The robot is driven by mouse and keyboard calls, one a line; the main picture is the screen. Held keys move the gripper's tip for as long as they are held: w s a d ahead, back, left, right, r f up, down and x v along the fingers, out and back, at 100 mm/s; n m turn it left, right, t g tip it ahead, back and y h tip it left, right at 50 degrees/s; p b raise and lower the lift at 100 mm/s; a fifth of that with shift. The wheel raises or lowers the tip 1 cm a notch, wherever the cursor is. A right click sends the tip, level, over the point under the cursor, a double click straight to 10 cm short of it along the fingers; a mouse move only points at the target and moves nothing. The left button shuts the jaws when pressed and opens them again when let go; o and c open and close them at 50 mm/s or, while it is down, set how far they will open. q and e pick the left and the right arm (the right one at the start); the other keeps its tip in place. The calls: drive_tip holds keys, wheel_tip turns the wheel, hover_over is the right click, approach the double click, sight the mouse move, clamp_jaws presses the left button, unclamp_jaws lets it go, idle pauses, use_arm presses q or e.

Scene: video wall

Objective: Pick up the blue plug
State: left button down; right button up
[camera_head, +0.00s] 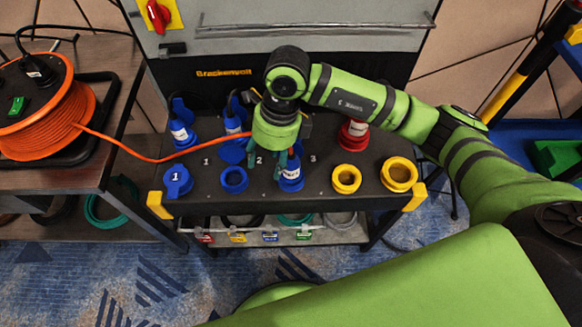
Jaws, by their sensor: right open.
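A blue plug (291,180) with a white label stands on the dark bench top (208,207), near its front middle. Two more blue plugs with white labels stand further back, one at the left (181,133) and one nearer the middle (233,121). My right gripper (268,163) points down over the middle of the bench. It is open, with one finger close to the front blue plug and partly over it; I cannot tell whether they touch. My left gripper is out of view.
Blue sockets (234,180), yellow sockets (347,178) and a red plug (354,134) stand around the bench. An orange cable (140,155) runs from a reel (50,118) at the left. A grey cabinet (330,16) is behind.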

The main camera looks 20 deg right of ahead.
sight(290, 155)
drive_tip(key=d+h, duration=0.1)
drive_tip(key=w+d+h, duration=0.1)
drive_tip(key=d, duration=0.3)
drive_tip(key=shift+w+f+h, duration=0.3)
drive_tip(key=shift+w+h, duration=0.1)
wheel_tip(290, 155, down, 6)
drive_tip(key=shift+d+f+p, duration=0.1)
drive_tip(key=shift+d+p, duration=0.05)
drive_tip(key=shift+p, duration=0.65)
drive_tip(key=shift+w, duration=0.1)
drive_tip(key=shift+c, duration=0.4)
drive_tip(key=c, duration=1)
